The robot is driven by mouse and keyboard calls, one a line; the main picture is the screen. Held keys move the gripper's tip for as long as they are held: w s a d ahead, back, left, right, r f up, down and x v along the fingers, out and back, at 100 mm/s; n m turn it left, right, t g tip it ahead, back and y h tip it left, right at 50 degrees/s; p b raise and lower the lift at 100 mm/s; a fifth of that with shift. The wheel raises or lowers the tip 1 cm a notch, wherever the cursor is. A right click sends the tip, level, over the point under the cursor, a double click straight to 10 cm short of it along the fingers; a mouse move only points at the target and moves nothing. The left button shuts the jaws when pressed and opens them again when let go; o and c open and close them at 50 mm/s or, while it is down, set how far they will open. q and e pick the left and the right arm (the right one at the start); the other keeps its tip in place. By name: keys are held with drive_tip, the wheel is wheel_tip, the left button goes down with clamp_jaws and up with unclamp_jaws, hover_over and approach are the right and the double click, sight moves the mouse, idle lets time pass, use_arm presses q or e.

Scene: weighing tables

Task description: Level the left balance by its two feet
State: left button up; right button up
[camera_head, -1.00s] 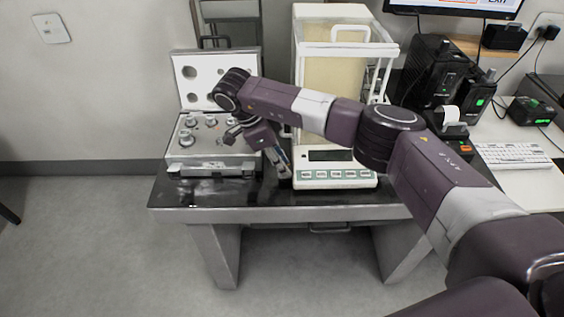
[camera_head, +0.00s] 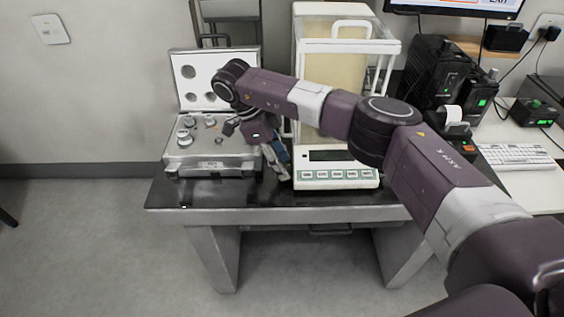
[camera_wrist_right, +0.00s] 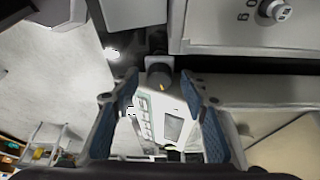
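The left balance (camera_head: 336,174) stands on the dark table, with a tall glass draft shield and a front panel with a display and green buttons. My right gripper (camera_head: 277,161) is low at the left side of its front. In the right wrist view the right gripper (camera_wrist_right: 158,84) is open, with blue-padded fingers apart. A dark round foot knob (camera_wrist_right: 159,76) with a yellow mark appears between the fingertips, with gaps on both sides. The balance's panel (camera_wrist_right: 172,127) shows beyond it. The other foot and the bubble level cannot be made out. My left gripper is not in view.
An open weight case (camera_head: 212,164) with several metal weights sits close left of my right gripper. The table's front edge (camera_head: 290,214) is near. Black devices (camera_head: 437,75) and a keyboard (camera_head: 514,155) stand to the right. My right arm crosses in front of the draft shield.

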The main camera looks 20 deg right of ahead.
drive_tip(key=v, duration=1.2)
idle(0.4)
